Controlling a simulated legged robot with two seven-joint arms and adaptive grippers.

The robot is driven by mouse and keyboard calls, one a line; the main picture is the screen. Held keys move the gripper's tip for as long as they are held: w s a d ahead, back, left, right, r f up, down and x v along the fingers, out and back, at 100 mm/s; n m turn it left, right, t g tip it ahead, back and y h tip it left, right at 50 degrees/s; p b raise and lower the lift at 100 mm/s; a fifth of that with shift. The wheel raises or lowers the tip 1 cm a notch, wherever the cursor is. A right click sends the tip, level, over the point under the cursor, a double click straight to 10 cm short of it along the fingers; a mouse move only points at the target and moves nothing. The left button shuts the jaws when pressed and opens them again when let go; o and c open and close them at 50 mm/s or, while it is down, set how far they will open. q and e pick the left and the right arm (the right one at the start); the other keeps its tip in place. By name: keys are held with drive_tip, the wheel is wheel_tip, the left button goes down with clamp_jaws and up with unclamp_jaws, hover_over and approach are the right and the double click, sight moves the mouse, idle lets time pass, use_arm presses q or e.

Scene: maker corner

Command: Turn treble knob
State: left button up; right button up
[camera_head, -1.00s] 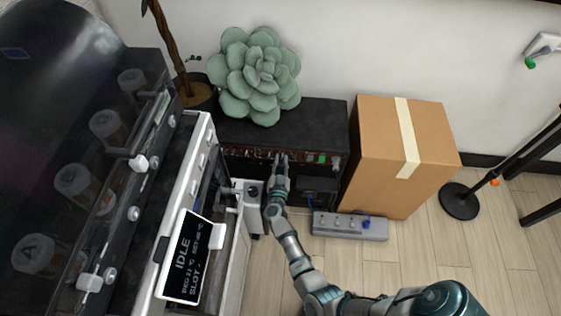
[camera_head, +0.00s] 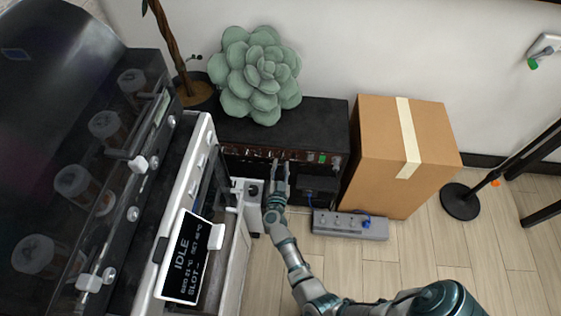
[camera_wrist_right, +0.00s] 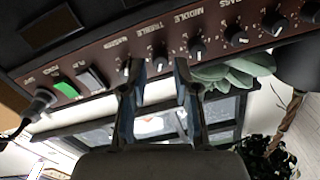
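The amplifier (camera_head: 317,120) is a black box against the wall, with a brown front panel carrying a row of knobs. In the right wrist view, the treble knob (camera_wrist_right: 160,62) is a small dark knob with a pale pointer, under the word TREBLE. My right gripper (camera_head: 280,164) is in front of this panel. In the wrist view the right gripper (camera_wrist_right: 158,78) is open, its two fingers apart on either side of the treble knob; contact cannot be told. The middle knob (camera_wrist_right: 197,47) is just beyond the right finger. My left gripper is not in view.
Close on the left stands a machine with a display (camera_head: 187,258). A cardboard box (camera_head: 385,150) stands right of the amplifier, a power strip (camera_head: 350,226) on the floor in front. A green plush succulent (camera_head: 255,75) rests on top. A plug (camera_wrist_right: 38,103) sits at the panel's end.

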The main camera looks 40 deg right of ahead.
drive_tip(key=v, duration=0.4)
drive_tip(key=shift+s+a, duration=0.2)
drive_tip(key=shift+a, duration=0.1)
